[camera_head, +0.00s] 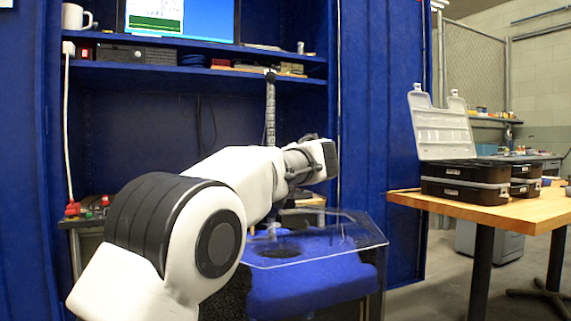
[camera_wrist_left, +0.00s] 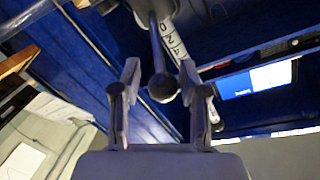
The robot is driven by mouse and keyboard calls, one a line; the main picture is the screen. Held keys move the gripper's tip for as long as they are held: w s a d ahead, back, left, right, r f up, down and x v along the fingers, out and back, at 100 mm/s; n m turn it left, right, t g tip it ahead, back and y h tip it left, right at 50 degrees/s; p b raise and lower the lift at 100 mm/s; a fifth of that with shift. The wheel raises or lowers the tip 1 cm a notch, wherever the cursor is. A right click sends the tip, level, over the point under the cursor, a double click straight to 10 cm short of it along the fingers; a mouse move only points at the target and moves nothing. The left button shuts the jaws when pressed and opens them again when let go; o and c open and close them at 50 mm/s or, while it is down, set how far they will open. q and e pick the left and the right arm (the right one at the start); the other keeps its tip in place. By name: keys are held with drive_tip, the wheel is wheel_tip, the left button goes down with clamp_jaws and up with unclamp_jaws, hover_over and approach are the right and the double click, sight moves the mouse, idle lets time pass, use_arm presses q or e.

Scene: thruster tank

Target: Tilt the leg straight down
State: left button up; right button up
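The marked leg (camera_head: 270,108) stands roughly upright behind my left wrist in the head view, with a dark cap on top. Its lower part is hidden behind my arm. In the left wrist view the white leg with black characters (camera_wrist_left: 174,42) runs slantwise beyond the fingers. My left gripper (camera_wrist_left: 160,68) is open, its two fingers apart. A dark round knob (camera_wrist_left: 163,87) on a rod shows between the fingers; I cannot tell whether either finger touches it. In the head view my left gripper's fingers are mostly hidden by the wrist. My right gripper is not in view.
A clear-topped tank (camera_head: 350,243) with blue inside stands below my left wrist. Blue shelving (camera_head: 190,72) with a monitor (camera_head: 190,15) and a mug (camera_head: 76,17) is behind. A wooden table (camera_head: 520,212) with black cases (camera_head: 463,189) stands at the right.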

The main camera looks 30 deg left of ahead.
use_arm(q)
drive_tip(key=shift+s+r, duration=0.1)
drive_tip(key=f+v, duration=0.1)
drive_tip(key=v, duration=1)
drive_tip(key=shift+s+d+r, duration=0.3)
drive_tip(key=shift+r, duration=0.15)
